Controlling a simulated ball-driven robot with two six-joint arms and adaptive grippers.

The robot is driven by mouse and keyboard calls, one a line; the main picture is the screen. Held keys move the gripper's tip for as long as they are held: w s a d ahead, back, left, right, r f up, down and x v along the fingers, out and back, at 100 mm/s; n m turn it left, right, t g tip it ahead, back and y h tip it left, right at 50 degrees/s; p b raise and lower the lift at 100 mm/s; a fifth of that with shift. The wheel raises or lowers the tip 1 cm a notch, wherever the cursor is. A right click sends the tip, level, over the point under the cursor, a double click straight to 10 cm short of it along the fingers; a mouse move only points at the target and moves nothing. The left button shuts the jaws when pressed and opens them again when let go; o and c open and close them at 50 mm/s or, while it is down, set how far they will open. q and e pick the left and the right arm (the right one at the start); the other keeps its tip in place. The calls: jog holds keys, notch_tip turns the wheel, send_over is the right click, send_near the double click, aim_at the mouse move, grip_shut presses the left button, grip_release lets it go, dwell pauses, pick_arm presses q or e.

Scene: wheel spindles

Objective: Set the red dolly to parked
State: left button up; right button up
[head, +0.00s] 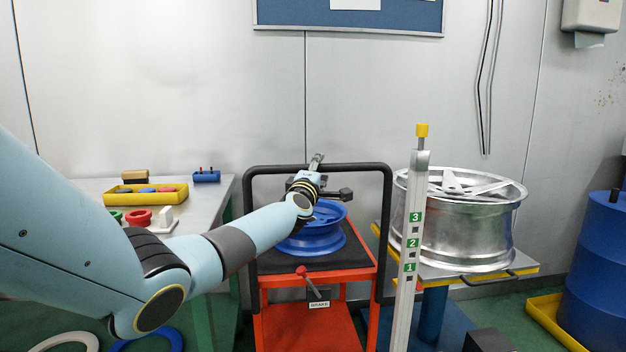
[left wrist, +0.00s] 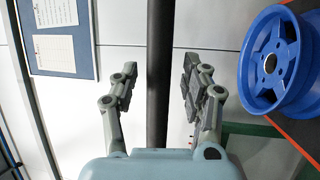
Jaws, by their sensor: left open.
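My left gripper (head: 332,178) is open at the handle's top bar. In the left wrist view, the black bar (left wrist: 160,30) shows between the spread fingers of my left gripper (left wrist: 160,72); contact is not clear. My right gripper is out of view.
A blue wheel rim (head: 320,240) lies on the dolly; it also shows in the left wrist view (left wrist: 270,62). A numbered post (head: 409,275) and a silver wheel (head: 458,225) on a stand are at the right. A bench (head: 208,205) with a yellow tray (head: 146,195) is at the left.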

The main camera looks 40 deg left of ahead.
pick_arm(q)
jog(key=v, duration=1.1)
jog(key=shift+s, duration=0.15)
jog(key=s+d+f+m+g+h, duration=0.25)
jog(key=s+f, duration=0.45)
jog(key=f, duration=0.6)
jog(key=s+d+f+m+g+h, duration=0.15)
jog(key=s+d+f+m, duration=0.4)
jog(key=f, duration=0.75)
jog(key=s+d+f+m+g+h, duration=0.1)
jog(key=s+f+m+g, duration=0.1)
jog(key=s+f, duration=0.85)
jog(key=s+d+f+m+g+h, duration=0.2)
jog(key=s+d+f+m+g, duration=0.15)
jog(key=s+f, duration=0.55)
jog(key=s+d+f+m+g+h, duration=0.1)
jog(key=s+d+f+m+g, duration=0.3)
jog(key=s+f, duration=0.6)
jog(key=s+d+f+m+g, duration=0.1)
jog(key=s+m+g, duration=0.1)
jog(key=s, duration=0.7)
jog(key=s+d+f+m+g, duration=0.1)
jog(key=s+d+m+g, duration=0.1)
jog(key=s, duration=0.7)
jog(key=shift+s+m, duration=0.4)
jog(key=shift+m, duration=0.25)
